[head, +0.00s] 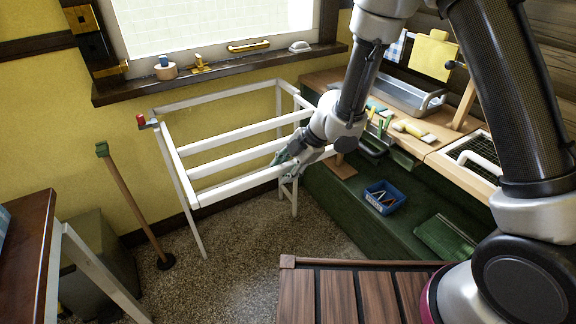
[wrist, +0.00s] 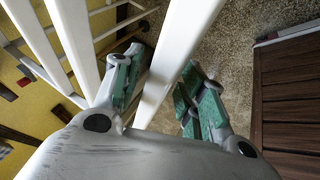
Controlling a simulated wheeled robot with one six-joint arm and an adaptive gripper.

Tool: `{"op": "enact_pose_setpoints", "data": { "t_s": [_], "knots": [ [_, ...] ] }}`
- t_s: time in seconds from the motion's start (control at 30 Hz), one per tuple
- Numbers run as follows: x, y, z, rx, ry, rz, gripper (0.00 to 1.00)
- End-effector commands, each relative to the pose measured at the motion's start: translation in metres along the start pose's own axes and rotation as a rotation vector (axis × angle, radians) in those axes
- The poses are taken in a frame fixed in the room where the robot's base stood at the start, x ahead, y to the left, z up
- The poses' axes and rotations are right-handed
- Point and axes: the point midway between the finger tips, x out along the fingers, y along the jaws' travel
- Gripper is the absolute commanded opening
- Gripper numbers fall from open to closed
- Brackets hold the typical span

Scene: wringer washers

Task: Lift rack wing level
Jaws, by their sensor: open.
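The white slatted drying rack (head: 215,96) stands under the window. Its wing, with several parallel rails, slopes from the back toward its lower front rail (head: 225,187). My gripper (head: 284,158) is at the right part of that front rail. In the wrist view, my gripper (wrist: 162,68) is open, with green-padded fingers on either side of a white rail (wrist: 167,62). I see a gap between the rail and the right finger; contact on the left side cannot be told. A red-capped fitting (head: 141,120) sits at the rack's left corner.
A wooden counter (head: 440,148) with a metal tray (head: 398,97) stands right of the rack, above a green shelf with a blue bin (head: 383,196). A slatted brown surface (head: 335,296) is in front. A green-topped pole (head: 130,195) stands left. Speckled floor lies between.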

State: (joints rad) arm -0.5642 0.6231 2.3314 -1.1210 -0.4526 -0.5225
Motion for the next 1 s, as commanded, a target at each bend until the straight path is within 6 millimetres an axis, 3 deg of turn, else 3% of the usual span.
{"op": "enact_pose_setpoints", "data": {
  "t_s": [0.17,0.4,0.6,1.0],
  "knots": [
    [-0.022,0.001,0.001,0.000,-0.001,0.004,0.41],
    [-0.076,0.001,0.001,0.000,-0.003,0.006,0.41],
    [-0.109,0.001,0.001,0.001,-0.001,0.004,0.41],
    [-0.119,0.000,0.000,0.001,0.000,0.001,0.41]
  ]
}}
